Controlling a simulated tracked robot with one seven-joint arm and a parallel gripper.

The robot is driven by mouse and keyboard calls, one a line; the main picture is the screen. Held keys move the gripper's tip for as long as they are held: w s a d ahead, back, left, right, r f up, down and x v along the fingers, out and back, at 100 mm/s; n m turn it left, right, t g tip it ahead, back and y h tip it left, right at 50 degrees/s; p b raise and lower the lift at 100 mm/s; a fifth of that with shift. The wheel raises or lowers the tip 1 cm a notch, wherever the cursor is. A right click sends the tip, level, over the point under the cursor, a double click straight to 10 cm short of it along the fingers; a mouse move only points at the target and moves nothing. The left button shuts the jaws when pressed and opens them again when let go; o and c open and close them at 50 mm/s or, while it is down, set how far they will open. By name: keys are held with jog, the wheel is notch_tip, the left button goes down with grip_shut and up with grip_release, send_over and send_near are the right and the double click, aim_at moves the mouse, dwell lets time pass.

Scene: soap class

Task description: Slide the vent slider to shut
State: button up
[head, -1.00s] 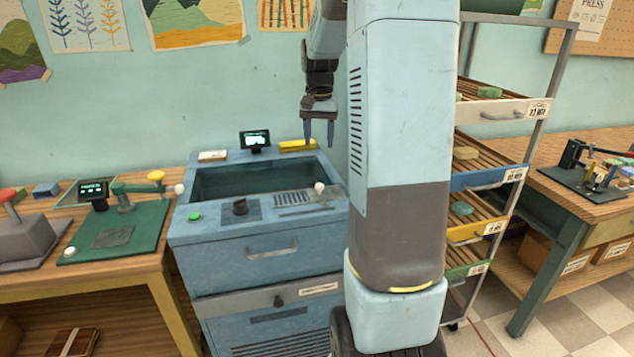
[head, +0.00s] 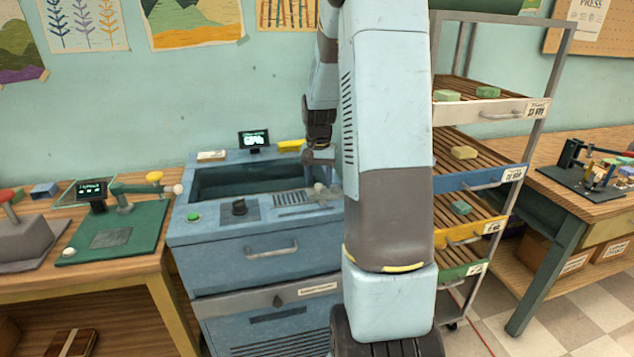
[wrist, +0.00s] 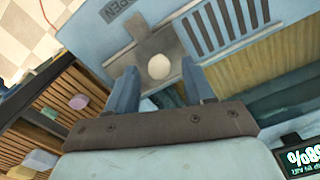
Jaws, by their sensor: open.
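The vent slider's white knob (wrist: 159,67) lies between the two spread fingers of my gripper (wrist: 160,88) in the wrist view. It sits on a grey plate beside a dark slotted grille (wrist: 222,25), close to the plate's "OPEN" label (wrist: 120,10). I cannot tell whether a finger touches it. In the head view the knob (head: 318,187) is at the right end of the vent track on the blue machine's top, right of the grille (head: 290,198). My gripper (head: 318,180) is low over it, its fingertips hard to make out.
A drying rack (head: 480,150) stands close on the right.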

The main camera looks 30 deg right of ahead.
jog(key=shift+f, duration=0.4)
grip_shut()
dwell(0.4)
